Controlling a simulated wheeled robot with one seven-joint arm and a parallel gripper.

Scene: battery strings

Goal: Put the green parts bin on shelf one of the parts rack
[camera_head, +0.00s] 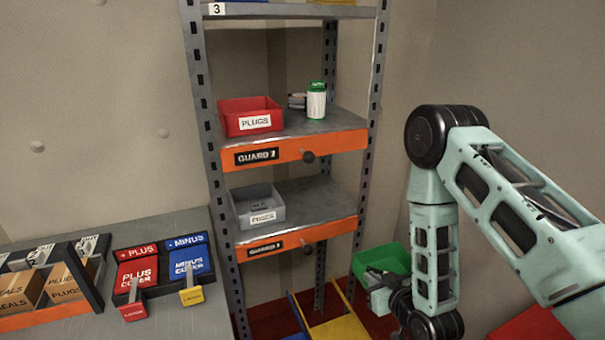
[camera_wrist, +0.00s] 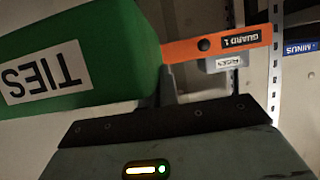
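The green parts bin (camera_head: 378,258) is at the lower right of the head view, right of the rack and below shelf height. In the wrist view, the green bin (camera_wrist: 105,45) fills the left side, with its TIES label upside down. My gripper (camera_head: 385,285) is at the bin's near side; a grey finger (camera_wrist: 168,85) is against its wall and it appears to grip it. The other finger is hidden. The parts rack (camera_head: 208,140) stands at centre. Its lower shelf (camera_head: 315,203) holds a grey bin (camera_head: 258,206) at left and has bare surface at right.
Orange guard bars with knobs, the lower (camera_head: 297,240) and upper (camera_head: 292,150), cross the shelf fronts. The upper shelf holds a red PLUGS bin (camera_head: 250,116) and a green-capped bottle (camera_head: 316,100). A bench (camera_head: 185,318) with covers is at left. A yellow panel (camera_head: 340,328) lies low.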

